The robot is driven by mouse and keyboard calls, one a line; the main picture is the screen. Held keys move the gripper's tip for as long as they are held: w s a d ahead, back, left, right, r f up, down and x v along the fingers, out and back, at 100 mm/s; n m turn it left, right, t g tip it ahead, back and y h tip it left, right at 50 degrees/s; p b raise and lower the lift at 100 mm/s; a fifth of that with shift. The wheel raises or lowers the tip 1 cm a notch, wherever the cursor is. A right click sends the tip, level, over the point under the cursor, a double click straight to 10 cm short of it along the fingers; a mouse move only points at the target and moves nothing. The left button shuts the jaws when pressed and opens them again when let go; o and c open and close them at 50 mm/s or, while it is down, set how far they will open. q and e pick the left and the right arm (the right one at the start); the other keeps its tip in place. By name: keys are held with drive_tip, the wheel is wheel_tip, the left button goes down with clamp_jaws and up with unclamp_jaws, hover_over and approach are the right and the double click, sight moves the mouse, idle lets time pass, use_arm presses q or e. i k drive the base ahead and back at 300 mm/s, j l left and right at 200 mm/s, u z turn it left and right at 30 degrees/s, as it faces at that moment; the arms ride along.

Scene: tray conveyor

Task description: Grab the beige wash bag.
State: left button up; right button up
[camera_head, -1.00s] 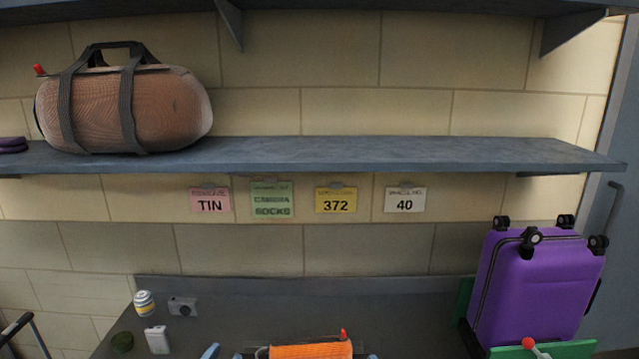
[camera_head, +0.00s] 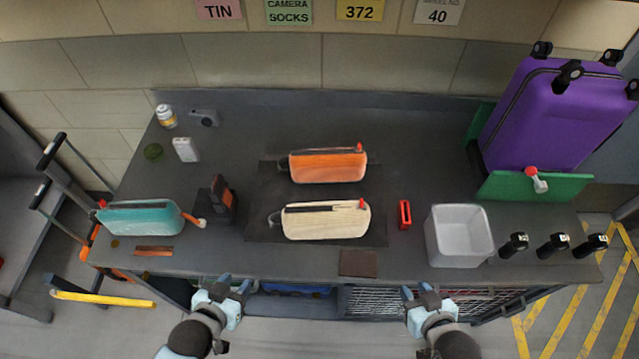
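The beige wash bag (camera_head: 325,222) lies on a dark mat (camera_head: 262,216) in the middle of the table, with a dark zip along its top, a red tag at its right end and a dark loop at its left end. My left gripper (camera_head: 226,283) is in front of the table edge, to the lower left of the bag. My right gripper (camera_head: 420,289) is in front of the table edge, to the lower right of the bag. Both grippers appear open and empty, apart from the bag.
An orange bag (camera_head: 328,166) lies just behind the beige one. A teal bag (camera_head: 142,218) and dark device (camera_head: 222,201) are left. A red item (camera_head: 405,214), white bin (camera_head: 461,237) and purple suitcase (camera_head: 559,115) are right. A brown patch (camera_head: 358,263) lies in front.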

sight(338, 220)
drive_tip(key=k+j, duration=0.1)
drive_tip(key=j, duration=0.45)
drive_tip(key=k+j, duration=0.1)
drive_tip(key=j, duration=0.45)
drive_tip(key=k+j, duration=0.1)
drive_tip(key=j, duration=0.45)
drive_tip(key=i+z, duration=0.05)
